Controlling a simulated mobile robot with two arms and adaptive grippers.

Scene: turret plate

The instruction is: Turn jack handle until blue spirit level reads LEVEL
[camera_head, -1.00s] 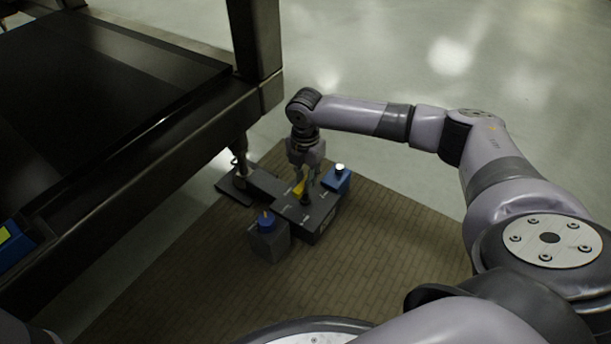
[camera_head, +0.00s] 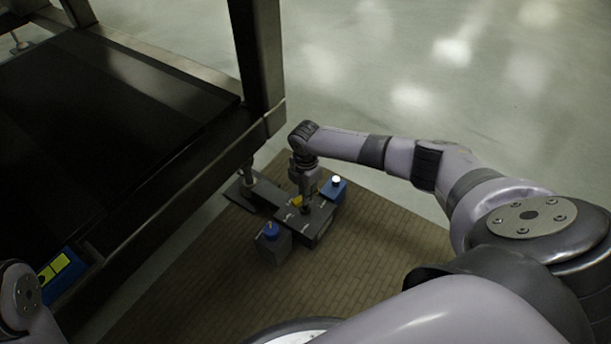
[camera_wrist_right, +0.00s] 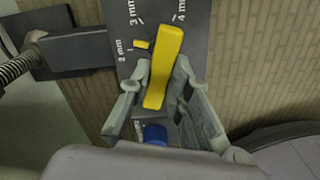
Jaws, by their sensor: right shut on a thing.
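The yellow jack handle (camera_wrist_right: 163,70) stands between the two fingers of my right gripper (camera_wrist_right: 158,82), which is shut on it. Its far end points between the 3 mm and 4 mm marks, closer to 4 mm, on the dark jack box (camera_wrist_right: 115,14). In the head view my right gripper (camera_head: 304,192) reaches down onto the jack box (camera_head: 318,222), hiding most of the handle. The blue spirit level (camera_head: 62,274) lies at the left on the table's edge, with a yellow-green display too small to read. My left gripper is out of view.
A dark box with a blue knob (camera_head: 271,230) and a blue box with a white button (camera_head: 336,184) flank the jack. The large black table (camera_head: 120,90) fills the left. A table foot (camera_head: 246,178) stands by the jack on the brown mat (camera_head: 210,295).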

